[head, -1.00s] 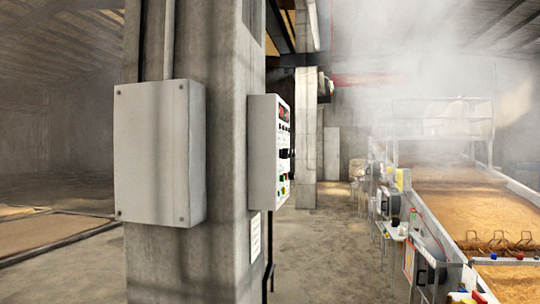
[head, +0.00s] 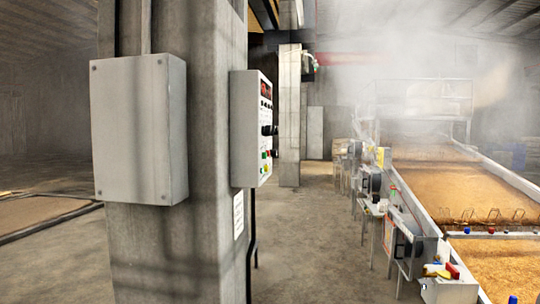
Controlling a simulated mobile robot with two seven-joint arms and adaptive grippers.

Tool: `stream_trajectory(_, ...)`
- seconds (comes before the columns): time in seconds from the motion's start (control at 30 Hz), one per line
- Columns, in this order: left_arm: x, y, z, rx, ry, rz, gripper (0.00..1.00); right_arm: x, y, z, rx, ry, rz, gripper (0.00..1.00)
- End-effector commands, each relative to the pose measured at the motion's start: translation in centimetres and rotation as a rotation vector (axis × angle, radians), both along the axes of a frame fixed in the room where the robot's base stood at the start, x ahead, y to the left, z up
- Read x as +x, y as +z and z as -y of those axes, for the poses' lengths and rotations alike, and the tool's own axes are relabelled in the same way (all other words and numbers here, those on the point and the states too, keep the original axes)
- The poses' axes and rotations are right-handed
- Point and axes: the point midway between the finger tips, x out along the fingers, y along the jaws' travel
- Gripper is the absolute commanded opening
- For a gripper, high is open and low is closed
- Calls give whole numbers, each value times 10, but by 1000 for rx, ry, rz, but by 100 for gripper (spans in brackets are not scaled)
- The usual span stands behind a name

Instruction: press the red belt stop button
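A grey control box (head: 244,130) is fixed to the right side of a concrete pillar (head: 217,235). Its front panel (head: 266,130) faces right and I see it at a steep angle. The panel has a red display at the top, dark knobs, and small green and yellow buttons low down. A small red part (head: 452,270) shows beside a yellow one at the near end of the grain belt (head: 450,190). I cannot tell which red part is the belt stop button. Neither of my grippers is in view.
A plain grey box (head: 138,130) is on the pillar's near face. Steam hides the far end. The concrete floor (head: 310,230) between pillar and belt is open.

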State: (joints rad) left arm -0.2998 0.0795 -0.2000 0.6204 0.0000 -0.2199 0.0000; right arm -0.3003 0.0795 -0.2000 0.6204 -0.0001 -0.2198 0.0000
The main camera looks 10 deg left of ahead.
Motion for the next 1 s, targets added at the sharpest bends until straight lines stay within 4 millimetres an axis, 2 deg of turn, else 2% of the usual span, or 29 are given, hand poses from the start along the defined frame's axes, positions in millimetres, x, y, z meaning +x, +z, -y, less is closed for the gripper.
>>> stream_trajectory(0.03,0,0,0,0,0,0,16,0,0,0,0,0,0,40)
stream_trajectory(0.07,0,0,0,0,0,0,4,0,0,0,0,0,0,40)
stream_trajectory(0.1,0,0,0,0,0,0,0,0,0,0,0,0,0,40)
stream_trajectory(1.0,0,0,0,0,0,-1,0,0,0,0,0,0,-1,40)
